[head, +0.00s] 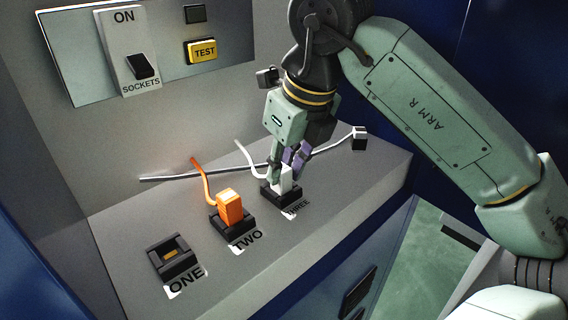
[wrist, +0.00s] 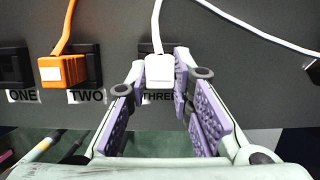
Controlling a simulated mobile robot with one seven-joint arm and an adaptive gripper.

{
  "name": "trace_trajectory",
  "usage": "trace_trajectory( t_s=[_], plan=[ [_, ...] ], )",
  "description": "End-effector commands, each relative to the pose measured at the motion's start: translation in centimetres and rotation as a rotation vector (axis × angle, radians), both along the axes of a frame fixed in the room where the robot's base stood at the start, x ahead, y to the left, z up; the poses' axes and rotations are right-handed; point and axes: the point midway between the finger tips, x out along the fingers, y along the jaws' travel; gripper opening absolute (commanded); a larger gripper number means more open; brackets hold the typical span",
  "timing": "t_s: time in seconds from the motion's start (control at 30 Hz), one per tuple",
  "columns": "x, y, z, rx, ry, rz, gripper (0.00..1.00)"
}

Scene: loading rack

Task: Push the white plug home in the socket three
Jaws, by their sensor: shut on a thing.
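The white plug (head: 286,178) is upright at socket three (head: 270,194), with its lower end at or in the black socket; how deep it sits cannot be told. It also shows in the wrist view (wrist: 160,70), with its white cord running up from it. My gripper (head: 289,165) is over socket three, with its fingers on both sides of the plug and shut on it. In the wrist view the fingers (wrist: 160,82) flank the plug, and much of socket three and its label is hidden behind plug and fingers.
Socket two (head: 233,223) beside it holds an orange plug (head: 230,206) with an orange cord. Socket one (head: 172,258) is empty. A panel with a sockets switch (head: 142,66) and a yellow test button (head: 203,51) is on the wall behind. A white cable ends at a small black-and-white piece (head: 359,140).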

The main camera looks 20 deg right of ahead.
Motion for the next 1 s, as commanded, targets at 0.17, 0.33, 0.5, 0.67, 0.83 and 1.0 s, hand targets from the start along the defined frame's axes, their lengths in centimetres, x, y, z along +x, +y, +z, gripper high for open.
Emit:
trace_trajectory(
  t_s=[0.17,0.33,0.5,0.67,0.83,1.0],
  plan=[
    [0.0,0.0,0.0,0.0,0.001,0.0,0.29],
    [0.0,0.0,0.0,0.0,0.0,0.0,0.41],
    [0.0,0.0,0.0,0.0,0.0,0.0,0.44],
    [0.0,0.0,0.0,0.0,0.0,0.0,0.44],
    [-0.3,-0.2,1.3,-0.002,-0.001,-0.002,0.44],
    [-1.3,-0.5,4.5,-0.003,-0.002,-0.003,0.44]
  ],
)
